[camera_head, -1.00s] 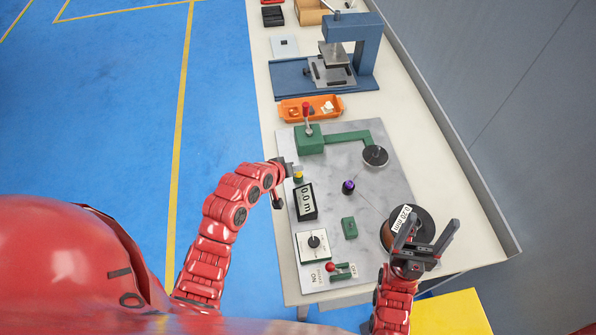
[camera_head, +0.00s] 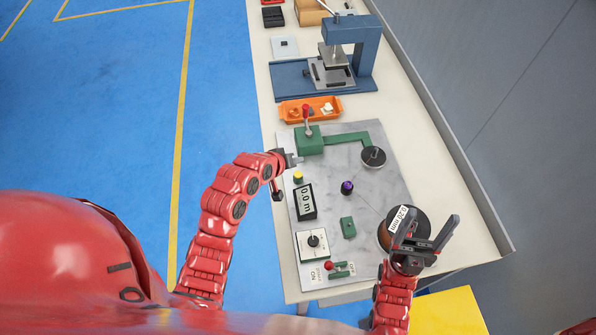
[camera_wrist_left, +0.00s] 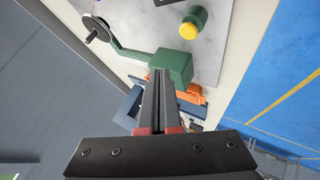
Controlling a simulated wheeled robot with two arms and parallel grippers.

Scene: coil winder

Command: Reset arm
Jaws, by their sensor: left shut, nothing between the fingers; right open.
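My left gripper (camera_head: 293,160) is at the left edge of the coil winder's grey plate (camera_head: 385,150), just short of the green block with the red-knobbed lever (camera_head: 307,112). It is shut and empty; in the left wrist view its closed fingers (camera_wrist_left: 161,75) overlap the green block (camera_wrist_left: 174,66) in the picture. The yellow button (camera_head: 298,177) lies just below this gripper, and it also shows in the left wrist view (camera_wrist_left: 188,29). My right gripper (camera_head: 430,228) is open over the wire spool (camera_head: 385,236) at the lower right, partly hiding it.
A green arm with a dark disc (camera_head: 373,156), a meter reading 0.0 m (camera_head: 306,202), a purple-topped post (camera_head: 347,187) and a dial box (camera_head: 313,243) stand on the plate. An orange tray (camera_head: 290,108) and blue press (camera_head: 372,50) are beyond. A wall runs along the right.

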